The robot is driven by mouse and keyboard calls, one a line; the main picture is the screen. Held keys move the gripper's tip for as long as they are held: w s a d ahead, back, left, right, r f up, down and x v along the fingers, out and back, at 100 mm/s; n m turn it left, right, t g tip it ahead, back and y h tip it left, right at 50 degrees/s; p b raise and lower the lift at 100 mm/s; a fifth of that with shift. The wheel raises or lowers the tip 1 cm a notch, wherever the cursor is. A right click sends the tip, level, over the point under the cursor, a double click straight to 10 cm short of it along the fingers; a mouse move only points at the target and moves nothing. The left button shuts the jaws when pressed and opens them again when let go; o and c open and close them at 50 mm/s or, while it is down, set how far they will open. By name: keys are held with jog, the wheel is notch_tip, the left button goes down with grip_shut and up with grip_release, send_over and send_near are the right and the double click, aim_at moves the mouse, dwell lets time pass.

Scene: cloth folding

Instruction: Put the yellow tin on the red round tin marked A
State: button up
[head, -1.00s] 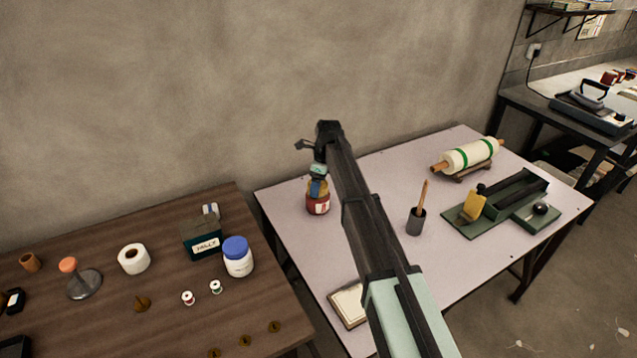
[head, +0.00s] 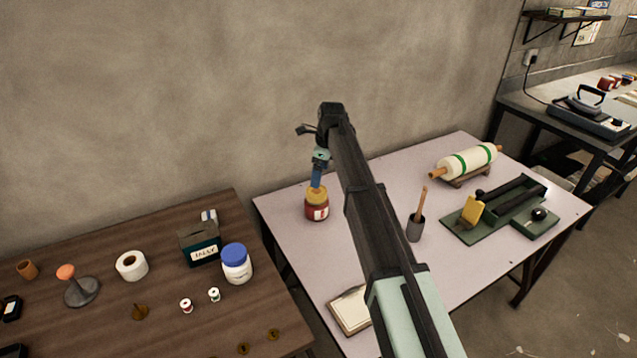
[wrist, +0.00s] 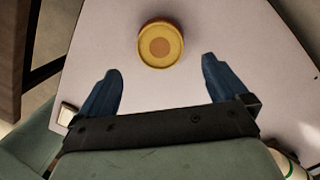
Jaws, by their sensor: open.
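The yellow tin (head: 317,194) sits on top of the red round tin (head: 317,211) on the light table, near its left back part. In the wrist view the yellow tin (wrist: 160,44) shows from above as a round yellow disc and hides most of the red tin beneath it. A pale label shows on the red tin, but its letter is too small to read. My gripper (head: 316,184) is just above the stack in the head view. In the wrist view its blue fingers (wrist: 160,77) are spread wide and empty, with the yellow tin ahead of them.
The light table (head: 290,232) also holds a dark cup with a stick (head: 415,228), a green tool base (head: 475,228), a roller on a stand (head: 467,161) and a framed pad (head: 350,310). A brown table (head: 100,320) with small items stands at left.

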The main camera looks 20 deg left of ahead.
jog(key=shift+d+r, duration=0.15)
jog(key=shift+r, duration=0.95)
jog(key=shift+d+r, duration=0.15)
jog(key=shift+r, duration=0.95)
